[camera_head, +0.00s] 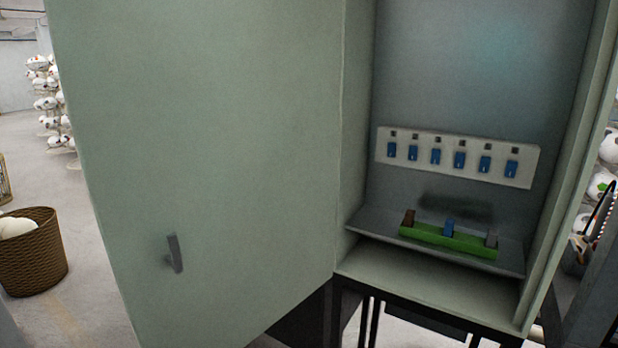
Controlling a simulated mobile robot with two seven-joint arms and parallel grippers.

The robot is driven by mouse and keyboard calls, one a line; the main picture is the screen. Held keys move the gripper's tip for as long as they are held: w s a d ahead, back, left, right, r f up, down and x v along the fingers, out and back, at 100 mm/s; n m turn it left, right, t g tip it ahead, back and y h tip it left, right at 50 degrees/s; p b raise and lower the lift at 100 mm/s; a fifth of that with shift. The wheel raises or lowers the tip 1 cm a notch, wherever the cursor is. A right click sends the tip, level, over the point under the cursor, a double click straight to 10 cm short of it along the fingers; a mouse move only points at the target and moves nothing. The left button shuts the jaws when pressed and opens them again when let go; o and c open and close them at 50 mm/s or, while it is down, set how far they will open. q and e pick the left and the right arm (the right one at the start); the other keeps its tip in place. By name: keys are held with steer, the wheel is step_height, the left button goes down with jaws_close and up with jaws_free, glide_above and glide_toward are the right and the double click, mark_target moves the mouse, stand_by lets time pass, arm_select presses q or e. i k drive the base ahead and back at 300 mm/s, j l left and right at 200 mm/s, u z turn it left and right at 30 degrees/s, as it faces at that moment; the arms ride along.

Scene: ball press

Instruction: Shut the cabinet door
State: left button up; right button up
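The cabinet door (215,150) is a large grey-green panel. It stands open, swung out to the left of the cabinet, with its hinge side at the cabinet's left wall. A small grey handle (175,254) is on the door's lower left part. The cabinet (480,60) is open on the right and its inside is visible. Neither of my grippers is in view.
Inside the cabinet are a white panel (458,174) with several blue switches and a green block (448,241) with coloured pieces on a shelf. A wicker basket (33,258) with white balls stands at left. Ball racks (52,100) stand behind. Open floor (85,250) lies left of the door.

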mark_target(214, 125)
steer(key=j+z, duration=0.15)
steer(key=z, duration=0.55)
steer(key=j+z, duration=0.6)
steer(key=j, duration=0.25)
steer(key=k+j, duration=0.1)
steer(key=j, duration=0.3)
steer(key=j+z, duration=0.15)
steer(key=j, duration=0.25)
steer(key=k+j, duration=0.15)
steer(key=j, duration=0.25)
steer(key=k+j+z, duration=0.1)
steer(key=j, duration=0.3)
